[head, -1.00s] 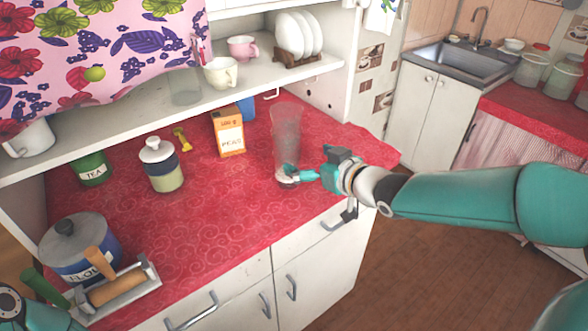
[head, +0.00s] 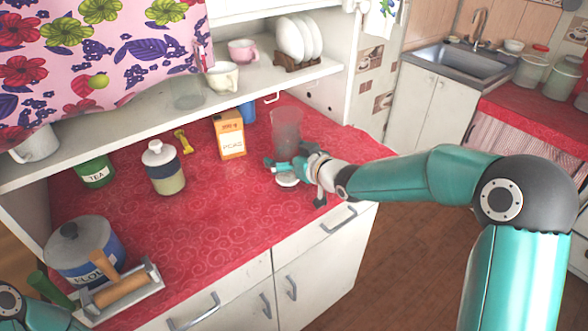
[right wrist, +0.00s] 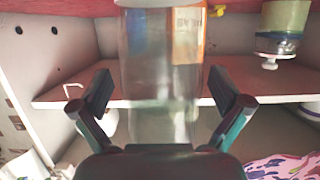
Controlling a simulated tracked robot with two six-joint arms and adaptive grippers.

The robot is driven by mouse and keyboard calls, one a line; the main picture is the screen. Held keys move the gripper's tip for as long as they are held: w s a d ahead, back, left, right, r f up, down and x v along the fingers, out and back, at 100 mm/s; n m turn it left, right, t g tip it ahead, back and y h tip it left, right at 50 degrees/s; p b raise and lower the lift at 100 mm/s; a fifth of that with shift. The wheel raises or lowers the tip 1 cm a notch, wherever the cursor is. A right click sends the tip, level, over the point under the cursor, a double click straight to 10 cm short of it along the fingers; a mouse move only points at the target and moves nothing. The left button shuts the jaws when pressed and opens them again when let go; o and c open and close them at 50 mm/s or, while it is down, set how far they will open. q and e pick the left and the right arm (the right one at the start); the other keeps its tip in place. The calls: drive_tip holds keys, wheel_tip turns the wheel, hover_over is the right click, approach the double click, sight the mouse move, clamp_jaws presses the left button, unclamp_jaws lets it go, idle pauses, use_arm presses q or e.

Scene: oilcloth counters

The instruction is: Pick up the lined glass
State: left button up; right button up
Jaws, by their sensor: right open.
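The lined glass (head: 287,125) is a tall clear tumbler standing upright on the red counter; its lines are hard to make out. My right gripper (head: 284,168) is at its lower half in the head view and hides part of it. In the right wrist view the glass (right wrist: 162,60) stands between the two dark fingers of the open gripper (right wrist: 163,92), with a small gap on each side. My left gripper is not in view; only part of the left arm shows at the lower left.
A peas box (head: 229,136) stands left of the glass, with a lidded jar (head: 164,168) farther left. A shelf (head: 255,82) with cups, another glass (head: 187,92) and a plate rack (head: 297,62) runs above. The counter's front middle is clear.

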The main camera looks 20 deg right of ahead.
drive_tip(key=c, duration=1.6)
drive_tip(key=shift+r, duration=0.15)
drive_tip(key=shift+c, duration=1)
drive_tip(key=shift+r, duration=0.15)
